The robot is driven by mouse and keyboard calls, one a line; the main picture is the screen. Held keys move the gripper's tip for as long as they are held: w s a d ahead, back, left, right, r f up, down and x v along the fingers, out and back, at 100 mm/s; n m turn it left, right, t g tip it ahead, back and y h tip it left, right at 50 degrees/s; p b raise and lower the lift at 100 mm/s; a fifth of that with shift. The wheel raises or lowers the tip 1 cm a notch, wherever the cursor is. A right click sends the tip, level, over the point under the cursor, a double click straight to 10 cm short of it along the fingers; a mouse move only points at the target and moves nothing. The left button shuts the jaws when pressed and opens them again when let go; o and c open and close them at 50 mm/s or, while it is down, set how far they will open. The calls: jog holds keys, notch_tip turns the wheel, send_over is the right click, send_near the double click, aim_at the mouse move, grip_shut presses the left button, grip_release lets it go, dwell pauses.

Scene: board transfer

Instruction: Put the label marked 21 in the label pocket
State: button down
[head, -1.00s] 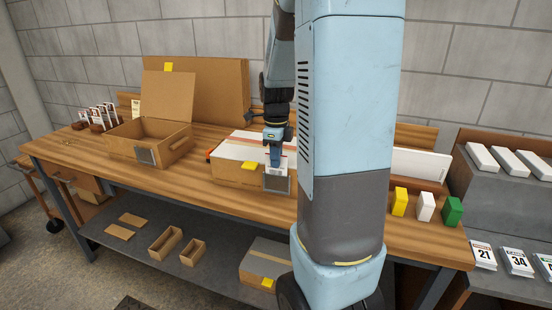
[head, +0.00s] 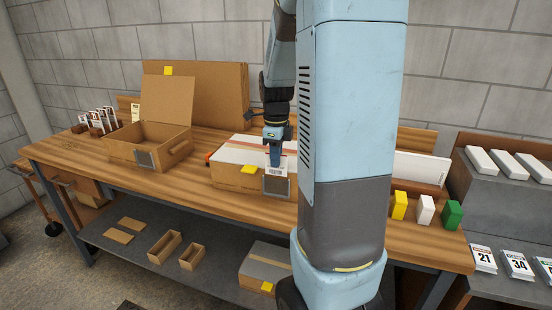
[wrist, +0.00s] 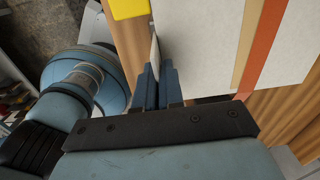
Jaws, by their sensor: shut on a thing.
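My gripper (head: 274,160) is shut on a white label (head: 275,171) with dark print, too small to read. It holds the label upright at the front of the closed carton (head: 228,176). The label's lower edge is at the top of the grey label pocket (head: 277,187) on the carton's front; I cannot tell how far inside it is. In the wrist view the fingers (wrist: 157,88) pinch the label (wrist: 154,52), seen edge-on beside the carton's top. A card marked 21 (head: 484,258) stands in the right-hand rack.
An open carton (head: 120,152) with its own grey pocket stands to the left on the workbench (head: 85,165). A yellow tag (head: 248,170) is on the closed carton. Yellow, white and green blocks (head: 425,208) stand at the right. Small boxes lie on the lower shelf (head: 150,275).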

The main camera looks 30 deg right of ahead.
jog(key=shift+f, duration=0.7)
dwell(0.6)
jog(key=c, duration=1.2)
grip_release()
notch_tip(320, 180, up, 14)
jog(key=shift+f, duration=0.15)
jog(key=s+a+n+t, duration=0.2)
jog(key=s+a+n, duration=0.3)
jog(key=n, duration=0.4)
jog(key=s+a+n+t, duration=0.1)
jog(key=s+a+n, duration=0.4)
jog(key=n, duration=0.4)
jog(key=s+a+r+n+t, duration=0.1)
jog(key=s+a+n+t, duration=0.1)
jog(key=s+a+n, duration=0.4)
jog(key=shift+s+n+t, duration=0.15)
jog(key=shift+s+n, duration=0.15)
jog(key=shift+n, duration=0.6)
jog(key=shift+s+n+t, duration=0.15)
jog(key=shift+s+n, duration=0.15)
jog(key=shift+n, duration=0.6)
